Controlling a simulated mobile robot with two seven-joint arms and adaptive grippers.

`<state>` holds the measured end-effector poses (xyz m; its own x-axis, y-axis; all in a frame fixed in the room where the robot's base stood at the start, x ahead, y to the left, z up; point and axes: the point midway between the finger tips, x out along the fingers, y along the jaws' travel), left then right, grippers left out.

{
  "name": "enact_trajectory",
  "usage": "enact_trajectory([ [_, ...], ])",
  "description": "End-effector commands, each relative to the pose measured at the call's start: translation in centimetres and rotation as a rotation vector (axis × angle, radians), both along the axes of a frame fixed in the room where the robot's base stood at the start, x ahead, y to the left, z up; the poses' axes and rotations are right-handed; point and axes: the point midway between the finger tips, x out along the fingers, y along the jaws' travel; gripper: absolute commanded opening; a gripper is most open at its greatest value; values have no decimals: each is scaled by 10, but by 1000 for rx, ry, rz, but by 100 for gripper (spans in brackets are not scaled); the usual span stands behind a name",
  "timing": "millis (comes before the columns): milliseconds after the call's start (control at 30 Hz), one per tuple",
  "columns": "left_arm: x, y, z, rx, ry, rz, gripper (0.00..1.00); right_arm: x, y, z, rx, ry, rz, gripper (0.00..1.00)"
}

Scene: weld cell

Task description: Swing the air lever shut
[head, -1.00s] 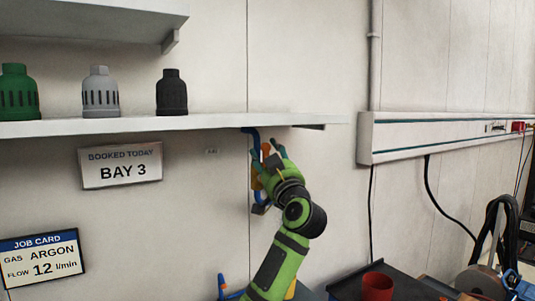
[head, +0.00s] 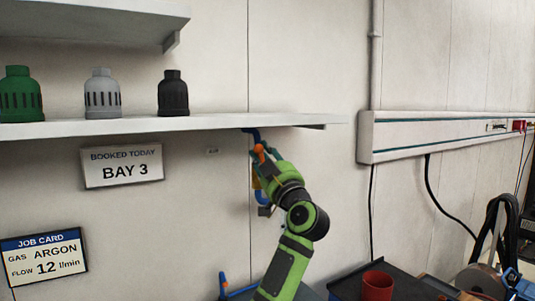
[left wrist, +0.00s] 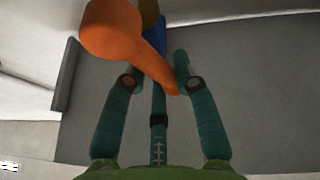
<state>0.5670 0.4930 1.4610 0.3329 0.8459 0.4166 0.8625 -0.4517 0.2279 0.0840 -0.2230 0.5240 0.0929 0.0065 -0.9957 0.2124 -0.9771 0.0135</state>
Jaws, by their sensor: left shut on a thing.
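The air lever is orange, with a round knob end, and shows in the left wrist view (left wrist: 112,30). In the head view a small part of the lever (head: 259,149) shows at the wall, below the shelf. Blue pipe (head: 254,134) runs above the lever and also shows below. My right gripper is not in view.
The shelf (head: 200,123) is close above my gripper and holds green, grey and black caps. A red cup (head: 377,284) stands lower right.

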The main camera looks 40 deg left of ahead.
Motion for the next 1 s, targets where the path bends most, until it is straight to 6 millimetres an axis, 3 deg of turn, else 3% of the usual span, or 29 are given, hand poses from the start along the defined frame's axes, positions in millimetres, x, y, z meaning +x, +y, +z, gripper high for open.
enact_trajectory([
  [367,-19,6,-9,-108,-344,-3,0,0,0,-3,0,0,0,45],
  [1000,-42,12,-34,-272,-926,-8,0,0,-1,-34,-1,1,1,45],
])
